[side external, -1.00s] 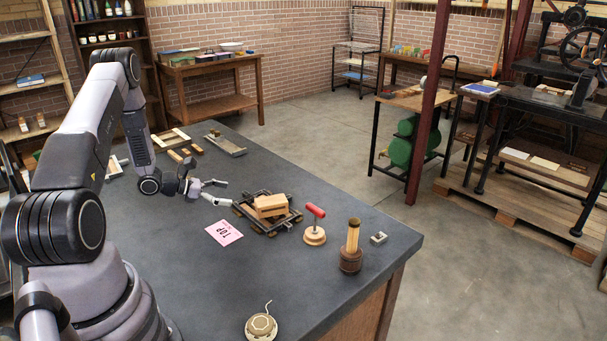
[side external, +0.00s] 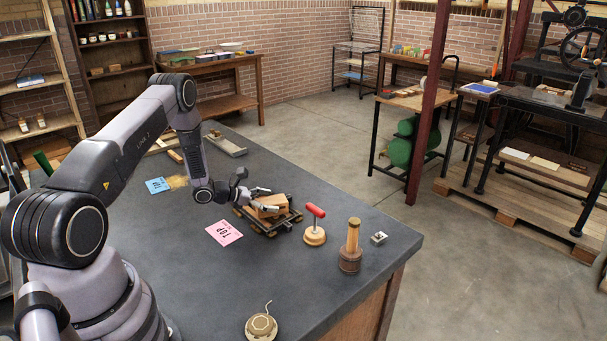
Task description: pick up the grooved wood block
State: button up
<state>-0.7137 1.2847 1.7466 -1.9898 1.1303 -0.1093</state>
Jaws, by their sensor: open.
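A light brown wood block (side external: 267,213), seemingly the grooved one, sits on a small dark metal frame (side external: 281,223) on the bench. My gripper (side external: 271,199) is open and stretches in from the left over the block. Its fingers cover part of the block's top, so the groove does not show clearly. I cannot tell whether the fingers touch the block or whether it lies between them.
A pink card (side external: 223,232) and a blue card (side external: 157,185) lie on the dark bench (side external: 190,270). The bench front is mostly clear.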

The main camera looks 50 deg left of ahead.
jog(key=shift+w, duration=0.15)
jog(key=shift+c, duration=0.2)
jog(key=c, duration=1.3)
jog(key=shift+r, duration=0.1)
